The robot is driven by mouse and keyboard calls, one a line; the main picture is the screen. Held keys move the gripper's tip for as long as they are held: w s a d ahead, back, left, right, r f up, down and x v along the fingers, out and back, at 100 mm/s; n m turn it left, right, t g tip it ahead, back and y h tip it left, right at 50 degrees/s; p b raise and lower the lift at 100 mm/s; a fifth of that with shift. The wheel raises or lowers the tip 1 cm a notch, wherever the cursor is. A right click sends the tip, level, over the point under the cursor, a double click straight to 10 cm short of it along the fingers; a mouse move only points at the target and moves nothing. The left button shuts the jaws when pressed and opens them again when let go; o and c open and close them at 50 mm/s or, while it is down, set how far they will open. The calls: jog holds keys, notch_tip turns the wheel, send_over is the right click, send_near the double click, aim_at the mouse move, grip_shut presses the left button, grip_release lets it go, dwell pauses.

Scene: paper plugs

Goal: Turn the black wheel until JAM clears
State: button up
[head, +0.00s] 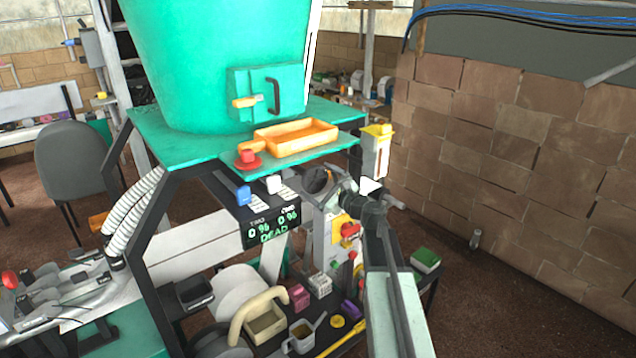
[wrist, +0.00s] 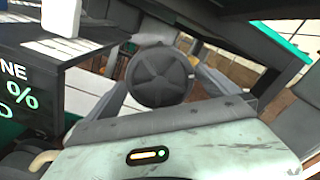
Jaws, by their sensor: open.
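The black wheel (wrist: 160,78) is a dark round disc with raised spokes, facing me in the middle of the wrist view. In the head view the dark wheel (head: 318,181) is on the machine's front, under the green shelf, partly covered by my gripper. My gripper (head: 346,190) is open and close to the wheel, at its right in the head view. I cannot tell whether its fingers touch the wheel. The display (head: 271,227) shows 0 % twice and DEAD in green; part of it also shows at the left of the wrist view (wrist: 20,95).
An orange tray (head: 296,136) and a red button (head: 248,158) are on the green shelf. Blue and white buttons sit above the display. A red knob on a yellow plate (head: 346,231) is just below my gripper. Cups and small boxes crowd the lower shelf. A brick wall (head: 500,150) stands at right.

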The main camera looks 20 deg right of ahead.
aim_at(317, 181)
jog(key=shift+c, duration=0.3)
jog(key=c, duration=1.1)
jog(key=n, duration=0.6)
jog(key=o, duration=1.2)
jog(key=shift+c, duration=0.2)
jog(key=shift+v, duration=2)
